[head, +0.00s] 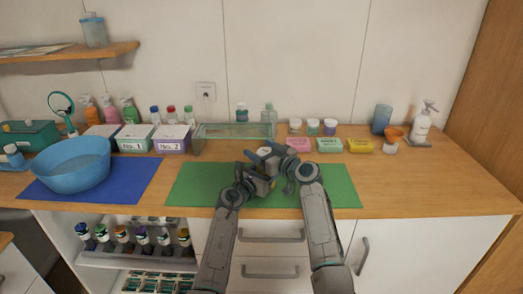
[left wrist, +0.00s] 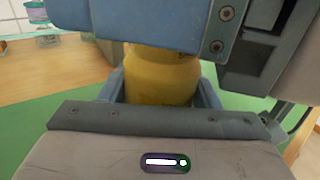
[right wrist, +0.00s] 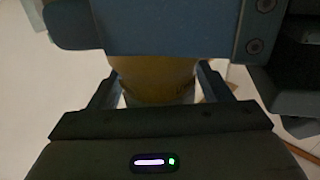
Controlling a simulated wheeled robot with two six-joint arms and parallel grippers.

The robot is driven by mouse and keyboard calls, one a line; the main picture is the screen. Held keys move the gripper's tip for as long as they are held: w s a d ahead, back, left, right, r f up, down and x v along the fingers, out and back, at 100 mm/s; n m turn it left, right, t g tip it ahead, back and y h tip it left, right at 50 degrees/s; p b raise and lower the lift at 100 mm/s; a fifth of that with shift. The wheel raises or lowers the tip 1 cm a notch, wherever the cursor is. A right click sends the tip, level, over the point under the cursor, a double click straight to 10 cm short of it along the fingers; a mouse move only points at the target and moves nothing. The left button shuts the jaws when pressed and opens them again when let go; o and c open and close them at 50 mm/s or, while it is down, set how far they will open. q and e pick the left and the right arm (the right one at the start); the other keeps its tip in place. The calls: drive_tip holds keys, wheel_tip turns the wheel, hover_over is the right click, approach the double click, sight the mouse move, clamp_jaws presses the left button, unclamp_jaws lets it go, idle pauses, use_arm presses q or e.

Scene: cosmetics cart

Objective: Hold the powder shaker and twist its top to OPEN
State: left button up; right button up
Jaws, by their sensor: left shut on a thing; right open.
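The powder shaker is a yellow, rounded container (left wrist: 160,78), largely hidden by the grippers in the head view. My left gripper (head: 260,184) is shut on it above the green mat (head: 190,184); its fingers press on both sides of the yellow body in the left wrist view. My right gripper (head: 273,162) is open, close against the left one. In the right wrist view the yellow shaker (right wrist: 155,78) shows between its spread fingers. The shaker's top is hidden behind gripper parts, so I cannot tell how it sits.
A blue basin (head: 72,165) stands on a blue mat (head: 135,182) at the left. Pink, green and yellow soap packs (head: 359,146), small jars and a glass tray (head: 235,131) line the back. The counter at the right front is clear.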

drive_tip(key=shift+c, duration=0.2)
drive_tip(key=c, duration=0.9)
drive_tip(key=shift+c, duration=0.2)
drive_tip(key=n+g+y, duration=0.2)
drive_tip(key=g, duration=0.1)
drive_tip(key=n+g+y, duration=0.1)
drive_tip(key=n, duration=0.1)
drive_tip(key=shift+s+a+g, duration=0.2)
drive_tip(key=shift+s+g, duration=0.05)
drive_tip(key=shift+g, duration=0.15)
drive_tip(key=shift+s+a+n+g+y, duration=0.15)
drive_tip(key=shift+n+g+y, duration=0.45)
drive_tip(key=shift+g, duration=0.45)
drive_tip(key=shift+s+d+n+g+y, duration=0.15)
drive_tip(key=shift+n+g+y, duration=0.25)
drive_tip(key=shift+n+g, duration=0.5)
drive_tip(key=shift+a, duration=0.1)
